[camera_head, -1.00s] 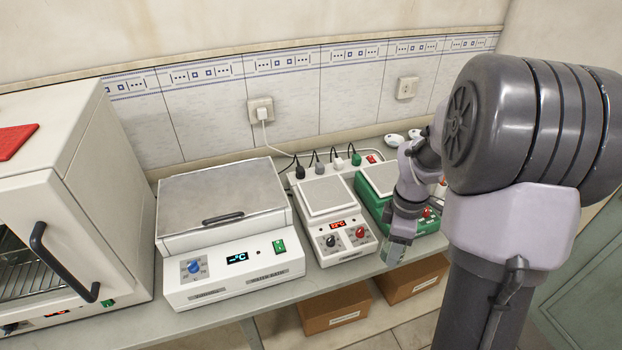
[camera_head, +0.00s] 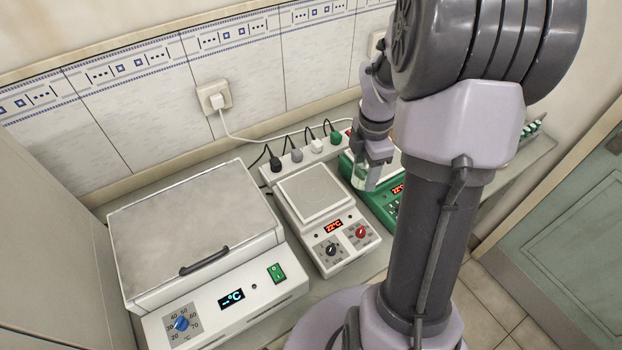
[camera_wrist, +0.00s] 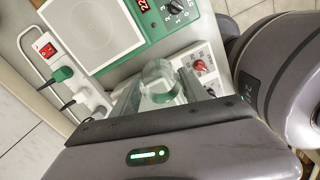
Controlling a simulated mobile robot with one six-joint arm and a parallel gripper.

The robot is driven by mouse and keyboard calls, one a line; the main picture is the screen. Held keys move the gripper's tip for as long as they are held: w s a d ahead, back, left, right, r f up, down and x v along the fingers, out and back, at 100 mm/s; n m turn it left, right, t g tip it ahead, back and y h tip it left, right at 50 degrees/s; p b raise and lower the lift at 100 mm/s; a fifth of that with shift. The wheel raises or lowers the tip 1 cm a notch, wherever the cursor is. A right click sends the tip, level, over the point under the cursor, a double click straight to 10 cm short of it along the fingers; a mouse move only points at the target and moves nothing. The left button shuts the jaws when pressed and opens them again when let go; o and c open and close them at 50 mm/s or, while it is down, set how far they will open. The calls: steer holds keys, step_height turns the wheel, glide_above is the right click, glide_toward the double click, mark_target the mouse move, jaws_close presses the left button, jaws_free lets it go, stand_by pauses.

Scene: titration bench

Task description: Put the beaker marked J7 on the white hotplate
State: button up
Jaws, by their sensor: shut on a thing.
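My gripper (camera_head: 366,184) is shut on a clear glass beaker (camera_head: 359,176). In the wrist view the beaker (camera_wrist: 160,78) stands between the two fingers (camera_wrist: 162,96); no J7 mark can be read on it. The white hotplate (camera_head: 325,219) has a square pale top plate (camera_head: 314,194), which is bare. In the head view the gripper and beaker are to the right of that plate, in front of the green hotplate's left part. In the wrist view part of the white hotplate (camera_wrist: 204,66) shows behind the beaker, the rest hidden by the gripper.
A green hotplate (camera_head: 378,204) stands right of the white one, its bare plate (camera_wrist: 82,28) clear in the wrist view. A power strip (camera_head: 272,171) with plugs runs behind them. A large water bath (camera_head: 190,225) stands to the left.

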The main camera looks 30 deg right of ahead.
steer(key=w+a+b, duration=0.1)
steer(key=w+a, duration=0.1)
steer(key=a, duration=0.1)
steer(key=w+a+f, duration=0.1)
steer(key=w+a, duration=0.1)
steer(key=a, duration=0.1)
steer(key=w+a+b, duration=0.1)
steer(key=w+a, duration=0.2)
steer(key=a, duration=0.1)
steer(key=shift+f+b, duration=0.25)
steer(key=shift+b, duration=0.05)
step_height(320, 180, down, 4)
steer(key=shift+d+r+b, duration=0.1)
steer(key=shift+r+b, duration=0.1)
steer(key=shift+b, duration=0.75)
steer(key=shift+r, duration=0.2)
steer(key=shift+f, duration=0.1)
steer(key=o, duration=1.5)
